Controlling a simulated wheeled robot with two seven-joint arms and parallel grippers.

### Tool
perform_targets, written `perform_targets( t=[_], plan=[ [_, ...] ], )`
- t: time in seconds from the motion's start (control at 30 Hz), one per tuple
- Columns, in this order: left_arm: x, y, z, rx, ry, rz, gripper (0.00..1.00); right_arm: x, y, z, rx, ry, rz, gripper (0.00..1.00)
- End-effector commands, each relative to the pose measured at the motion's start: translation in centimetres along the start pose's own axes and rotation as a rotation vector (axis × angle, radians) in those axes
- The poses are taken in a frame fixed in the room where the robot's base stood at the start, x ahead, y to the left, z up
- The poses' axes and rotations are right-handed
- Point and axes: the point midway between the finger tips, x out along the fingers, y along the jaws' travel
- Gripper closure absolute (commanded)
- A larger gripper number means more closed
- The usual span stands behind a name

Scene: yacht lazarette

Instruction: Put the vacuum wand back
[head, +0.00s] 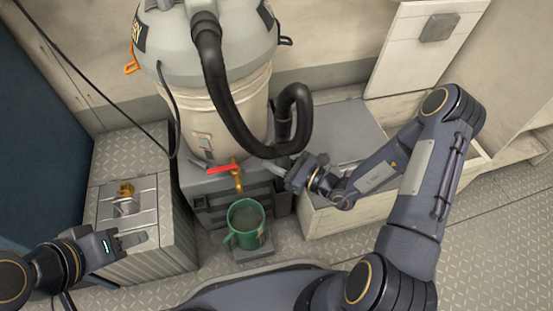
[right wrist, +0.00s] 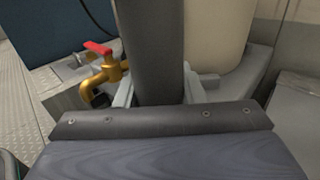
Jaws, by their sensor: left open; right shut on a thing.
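The vacuum (head: 225,105) has a grey lid and a beige drum, and stands upright at the back centre. A thick black hose (head: 222,95) runs from its top, down its front and loops up at the right. My right gripper (head: 279,168) is at the low right end of this loop, in front of the drum. In the right wrist view its pale fingers are shut on a dark tube, the vacuum wand (right wrist: 152,50); its ends are out of view there. I cannot tell hose from wand clearly in the head view. My left gripper (head: 138,238) is open and empty at the lower left.
A brass tap (head: 237,180) with a red lever is beside my right gripper, above a green jug (head: 246,222). A metal box (head: 150,225) with a brass fitting stands at the left. A pale open-topped bin (head: 335,217) is under my right arm. Treadplate floor is clear at the right.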

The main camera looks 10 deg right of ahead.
Motion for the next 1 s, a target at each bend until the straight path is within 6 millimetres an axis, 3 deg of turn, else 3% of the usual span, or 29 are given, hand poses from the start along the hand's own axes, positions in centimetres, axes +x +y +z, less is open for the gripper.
perform_targets(
  t=[0.6, 1.0],
  plan=[
    [1.4, -0.7, 0.7, 0.000, 0.000, 0.000, 0.58, -0.1, 0.0, -2.4, -0.001, -0.002, 0.000, 0.87],
    [1.5, -0.7, 0.7, 0.000, 0.000, 0.000, 0.58, -0.1, 0.0, -2.5, -0.001, -0.002, 0.000, 0.87]
  ],
)
